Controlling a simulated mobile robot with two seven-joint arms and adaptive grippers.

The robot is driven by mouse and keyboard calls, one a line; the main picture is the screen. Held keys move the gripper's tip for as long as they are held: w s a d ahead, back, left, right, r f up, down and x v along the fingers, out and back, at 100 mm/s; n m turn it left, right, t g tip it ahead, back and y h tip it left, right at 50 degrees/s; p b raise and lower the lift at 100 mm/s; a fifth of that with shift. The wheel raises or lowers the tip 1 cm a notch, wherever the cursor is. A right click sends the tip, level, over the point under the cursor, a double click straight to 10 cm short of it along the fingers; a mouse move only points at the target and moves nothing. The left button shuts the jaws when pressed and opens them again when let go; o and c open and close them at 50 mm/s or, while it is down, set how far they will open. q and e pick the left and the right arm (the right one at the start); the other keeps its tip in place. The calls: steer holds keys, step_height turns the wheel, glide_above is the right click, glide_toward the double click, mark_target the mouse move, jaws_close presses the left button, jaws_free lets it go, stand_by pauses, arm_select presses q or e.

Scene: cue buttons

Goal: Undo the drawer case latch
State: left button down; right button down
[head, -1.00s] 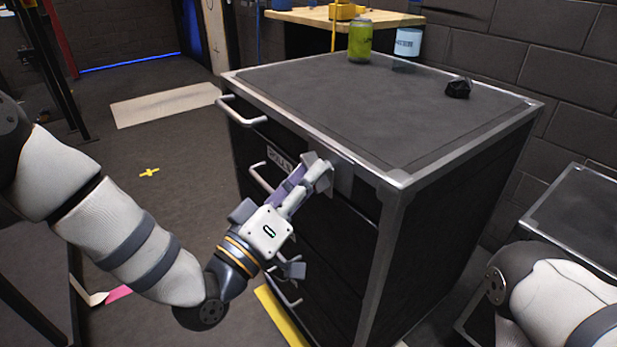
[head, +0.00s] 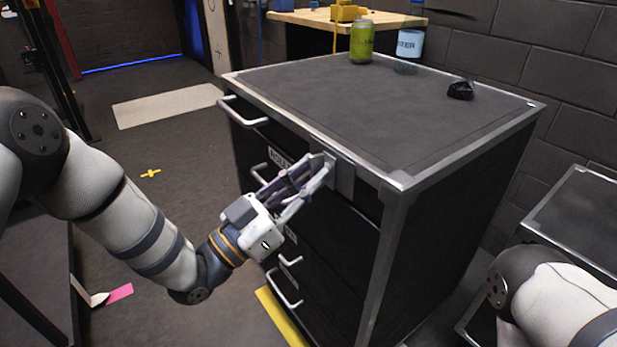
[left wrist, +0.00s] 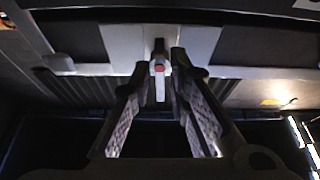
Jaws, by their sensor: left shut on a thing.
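The dark drawer case (head: 350,112) with a metal-edged top stands in the middle of the head view. Its latch plate (head: 344,178) is on the front face near the top right corner. My left gripper (head: 325,166) reaches up to it from the lower left, with its fingertips at the plate. In the left wrist view the fingers converge on a small latch lever (left wrist: 159,80) with a red spot, in front of a pale plate. The gripper is shut on this lever. In the head view the fingers hide most of the lever. My right gripper is out of view.
A green jar (head: 361,42), a light blue labelled cup (head: 409,44) and a black lump (head: 460,90) stand on the case top. Drawer handles (head: 243,110) stick out of the front. The floor to the left is mostly clear.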

arm_select(q)
steer(key=shift+m, duration=0.4)
steer(key=c, duration=1.8)
jaws_free()
steer(key=shift+o, duration=0.2)
steer(key=v, duration=1.2)
steer(key=shift+w+a, duration=0.1)
